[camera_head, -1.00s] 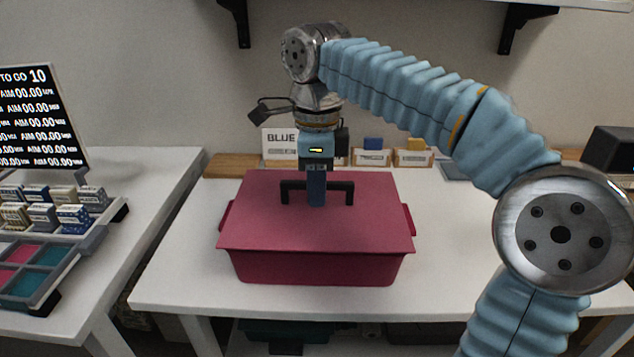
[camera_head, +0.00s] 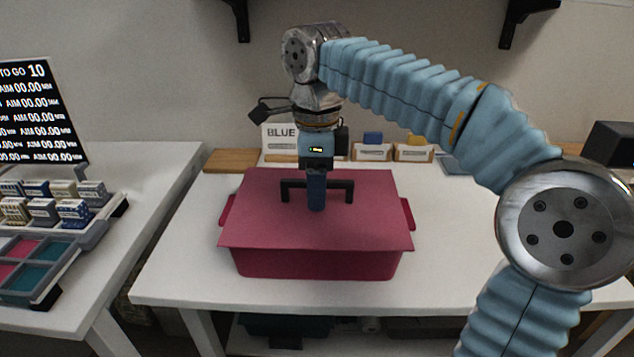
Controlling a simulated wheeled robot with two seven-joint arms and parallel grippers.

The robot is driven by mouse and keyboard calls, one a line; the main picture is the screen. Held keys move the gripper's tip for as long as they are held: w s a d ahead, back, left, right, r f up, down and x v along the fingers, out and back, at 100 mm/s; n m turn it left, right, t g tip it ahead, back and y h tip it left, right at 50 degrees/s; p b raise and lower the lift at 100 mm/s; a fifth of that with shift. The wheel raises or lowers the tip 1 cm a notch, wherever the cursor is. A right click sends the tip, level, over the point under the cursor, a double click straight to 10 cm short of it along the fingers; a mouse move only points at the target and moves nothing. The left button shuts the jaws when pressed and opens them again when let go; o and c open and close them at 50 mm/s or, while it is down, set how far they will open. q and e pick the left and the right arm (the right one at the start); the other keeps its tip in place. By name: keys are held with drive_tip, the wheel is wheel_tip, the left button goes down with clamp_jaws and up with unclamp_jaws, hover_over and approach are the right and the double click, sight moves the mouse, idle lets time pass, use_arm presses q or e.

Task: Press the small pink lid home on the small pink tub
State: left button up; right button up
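The small pink lid (camera_head: 250,215) lies over the small pink tub (camera_head: 315,265), on the white table. It is a flat, deep pink sheet with a dark bar handle (camera_head: 341,184) on top. The lid hides the tub's rim, so I cannot tell whether it is fully seated. My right gripper (camera_head: 316,192) points straight down at the middle of the handle. One blue finger shows in front of the bar and the other is hidden behind; it looks shut on the handle. My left gripper is not in view.
A second white table at left bears a dark display (camera_head: 38,115), small boxes and a tray of coloured squares (camera_head: 35,268). A "BLUE" sign (camera_head: 281,134) and small card holders (camera_head: 372,152) stand behind the tub. The table right of the tub is clear.

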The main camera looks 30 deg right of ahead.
wheel_tip(320, 180, up, 14)
drive_tip(key=p, duration=0.4)
drive_tip(key=shift+f, duration=0.1)
idle(0.7)
